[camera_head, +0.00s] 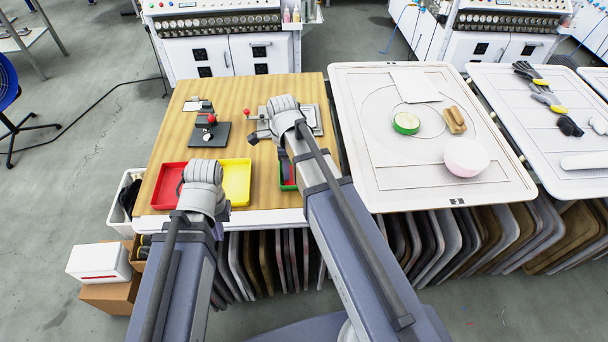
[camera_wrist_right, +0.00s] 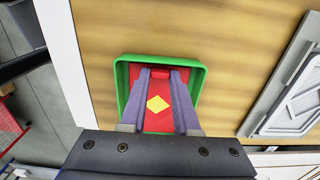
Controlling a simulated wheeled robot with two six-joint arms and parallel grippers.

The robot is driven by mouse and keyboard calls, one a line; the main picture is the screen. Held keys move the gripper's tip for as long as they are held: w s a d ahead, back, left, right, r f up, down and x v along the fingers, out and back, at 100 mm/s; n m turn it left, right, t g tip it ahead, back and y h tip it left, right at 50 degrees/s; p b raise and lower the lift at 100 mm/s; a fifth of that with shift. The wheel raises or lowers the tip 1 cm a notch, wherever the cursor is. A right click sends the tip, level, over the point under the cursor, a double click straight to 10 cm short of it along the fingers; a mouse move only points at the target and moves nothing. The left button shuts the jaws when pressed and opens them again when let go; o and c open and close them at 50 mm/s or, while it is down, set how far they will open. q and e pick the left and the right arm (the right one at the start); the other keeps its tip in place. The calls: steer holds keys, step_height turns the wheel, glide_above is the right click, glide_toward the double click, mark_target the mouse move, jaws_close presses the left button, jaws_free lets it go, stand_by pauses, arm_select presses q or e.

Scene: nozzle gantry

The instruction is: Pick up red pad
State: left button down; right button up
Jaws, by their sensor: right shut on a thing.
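The red pad (camera_wrist_right: 161,119), with a yellow diamond on it, is in a small green tray (camera_wrist_right: 123,92) in the right wrist view. My right gripper (camera_wrist_right: 162,76) reaches into the tray, and its two purple-grey fingers are shut on the pad. In the head view the green tray (camera_head: 288,187) shows in part, mostly hidden by my right arm. My left gripper (camera_head: 181,187) is over the red tray (camera_head: 166,198), mostly hidden behind its own wrist, so its jaws cannot be made out.
A yellow tray (camera_head: 236,181) lies beside the red one on the wooden table (camera_head: 240,90). Behind stand a dark block with a red knob (camera_head: 209,134) and a grey fixture (camera_head: 310,118). A white table (camera_head: 365,100) with a green roll and pink bowl is at right.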

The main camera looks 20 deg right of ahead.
jaws_close()
steer(key=shift+r, duration=0.15)
step_height(320, 180, up, 7)
steer(key=p, duration=0.7)
steer(key=shift+r+p, duration=0.2)
steer(key=shift+p, duration=0.15)
